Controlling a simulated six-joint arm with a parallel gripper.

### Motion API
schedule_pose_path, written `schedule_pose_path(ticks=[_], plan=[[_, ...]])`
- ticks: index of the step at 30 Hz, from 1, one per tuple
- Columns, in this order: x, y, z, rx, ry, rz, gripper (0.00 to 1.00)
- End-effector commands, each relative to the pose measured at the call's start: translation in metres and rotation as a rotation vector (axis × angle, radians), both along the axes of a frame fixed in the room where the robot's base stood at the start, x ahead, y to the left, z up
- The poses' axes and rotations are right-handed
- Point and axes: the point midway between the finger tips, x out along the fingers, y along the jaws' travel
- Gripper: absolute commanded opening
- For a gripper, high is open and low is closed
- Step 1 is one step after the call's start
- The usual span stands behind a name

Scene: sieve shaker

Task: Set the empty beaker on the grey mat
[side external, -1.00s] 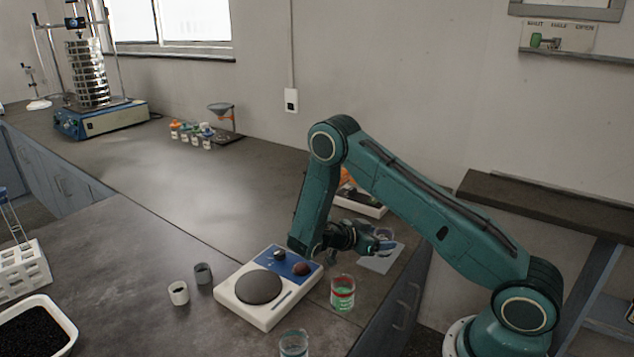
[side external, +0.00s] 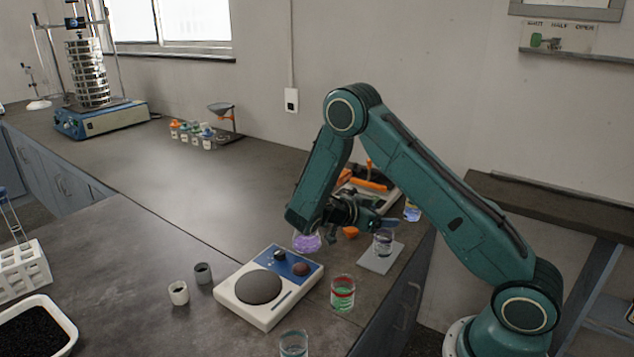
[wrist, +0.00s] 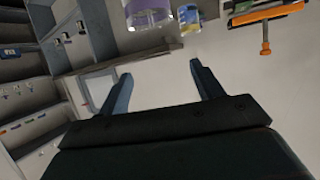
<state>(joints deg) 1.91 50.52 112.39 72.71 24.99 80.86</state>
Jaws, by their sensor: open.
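The clear beaker (side external: 383,244), with no contents that I can make out, stands upright on the grey mat (side external: 374,264) near the right edge of the bench. My gripper (side external: 388,224) is open, just above and apart from the beaker, or close to its rim; the exact gap is hard to tell. In the wrist view the two fingers of my gripper (wrist: 160,76) are spread with nothing between them. The beaker and mat cannot be made out in the wrist view.
A purple-filled vessel (side external: 306,243) stands left of my gripper. A green-and-red beaker (side external: 343,294) and another glass (side external: 293,345) stand in front. A white hotplate-like device (side external: 258,310) is at left. A blue-and-yellow container (side external: 412,212) stands behind the mat.

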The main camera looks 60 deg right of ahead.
Motion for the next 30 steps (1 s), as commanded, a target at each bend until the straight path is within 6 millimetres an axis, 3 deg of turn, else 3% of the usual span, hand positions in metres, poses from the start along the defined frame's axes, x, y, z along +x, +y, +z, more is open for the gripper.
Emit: schedule_pose_path(ticks=[16,30], plan=[[0.001,0.004,0.008,0.049,0.001,0.015,0.66],[-0.002,0.042,0.061,0.394,0.039,0.22,0.66]])
